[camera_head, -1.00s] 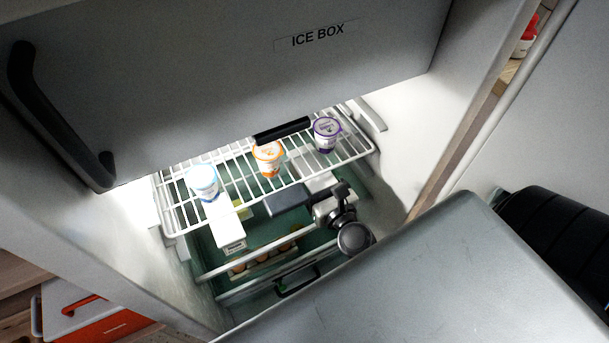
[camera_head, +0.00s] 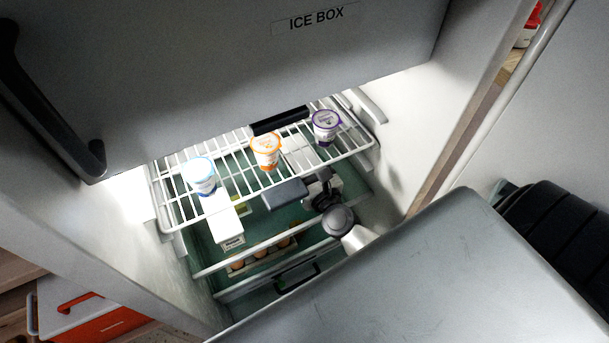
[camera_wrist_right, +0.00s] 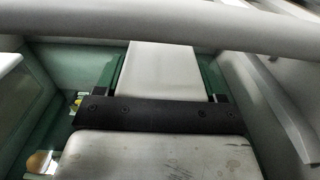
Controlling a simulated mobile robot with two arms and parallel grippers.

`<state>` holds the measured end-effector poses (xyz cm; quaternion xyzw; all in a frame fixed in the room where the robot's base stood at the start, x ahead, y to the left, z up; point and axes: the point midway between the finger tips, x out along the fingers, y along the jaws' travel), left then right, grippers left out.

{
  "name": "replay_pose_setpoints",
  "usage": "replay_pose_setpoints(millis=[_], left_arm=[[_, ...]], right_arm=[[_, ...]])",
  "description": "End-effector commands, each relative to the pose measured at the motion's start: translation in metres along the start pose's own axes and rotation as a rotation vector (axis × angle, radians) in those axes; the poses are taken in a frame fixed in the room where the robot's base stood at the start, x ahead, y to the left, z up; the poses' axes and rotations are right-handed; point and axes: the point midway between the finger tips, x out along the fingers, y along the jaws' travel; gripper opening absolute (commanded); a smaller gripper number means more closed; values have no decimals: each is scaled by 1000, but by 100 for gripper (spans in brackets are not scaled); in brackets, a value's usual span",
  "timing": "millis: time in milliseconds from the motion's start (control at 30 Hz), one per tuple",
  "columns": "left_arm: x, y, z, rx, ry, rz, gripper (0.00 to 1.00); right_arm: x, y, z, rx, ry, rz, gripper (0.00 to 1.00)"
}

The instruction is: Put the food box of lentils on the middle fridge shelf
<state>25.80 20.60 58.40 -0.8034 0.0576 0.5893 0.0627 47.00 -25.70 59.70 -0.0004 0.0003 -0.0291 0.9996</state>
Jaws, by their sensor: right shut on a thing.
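The lentils box shows in the right wrist view as a plain pale block (camera_wrist_right: 161,72). My right gripper (camera_wrist_right: 160,92) is shut on it, with a finger at each side. In the head view my right gripper (camera_head: 288,192) is inside the fridge, just below the front part of the white wire shelf (camera_head: 172,214). A pale patch, probably the box (camera_head: 298,151), shows through the wires beyond it. Its label and far end are hidden. A shelf rail (camera_wrist_right: 150,32) crosses above the box in the wrist view. My left gripper is not in view.
A white cup (camera_head: 200,177), an orange cup (camera_head: 266,151) and a purple cup (camera_head: 325,126) stand on the wire shelf. A white carton (camera_head: 228,225) and eggs (camera_head: 252,259) are lower left. The ice box door (camera_head: 230,80) hangs above; the side wall (camera_head: 400,140) is right.

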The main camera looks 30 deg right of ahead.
Motion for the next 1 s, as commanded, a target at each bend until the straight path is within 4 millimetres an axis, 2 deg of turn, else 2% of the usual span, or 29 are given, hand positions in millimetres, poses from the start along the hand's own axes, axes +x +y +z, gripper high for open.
replay_pose_setpoints(millis=[100, 233, 833, 867, 1000], left_arm=[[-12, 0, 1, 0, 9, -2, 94], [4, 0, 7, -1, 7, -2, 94], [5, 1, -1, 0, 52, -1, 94], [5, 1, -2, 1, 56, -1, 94], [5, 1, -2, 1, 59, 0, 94]], right_arm=[[0, 0, -8, -3, -2, 0, 35], [0, 0, -33, -4, -1, 2, 35], [4, 0, -36, 0, -3, 0, 35], [4, 0, -37, 0, 0, 0, 74], [4, 0, -37, 0, 0, 0, 94]])
